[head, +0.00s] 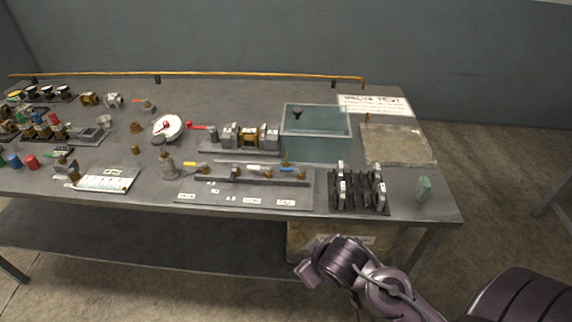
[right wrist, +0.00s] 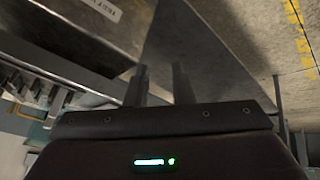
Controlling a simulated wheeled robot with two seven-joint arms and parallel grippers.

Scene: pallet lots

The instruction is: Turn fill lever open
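A valve plate (head: 240,198) lies near the table's front edge with small white labels too small to read. I cannot tell which one is the fill lever. A red lever (head: 197,127) sits farther back, beside a clamped fitting. My right gripper (right wrist: 161,72) is open and empty, its two fingers apart. In the head view my right arm is in front of and below the table edge. My left gripper is out of view.
A clear tank (head: 316,138) stands behind the plate's right end. A white round gauge (head: 168,127) and several fittings fill the left. A box (head: 320,245) sits under the table.

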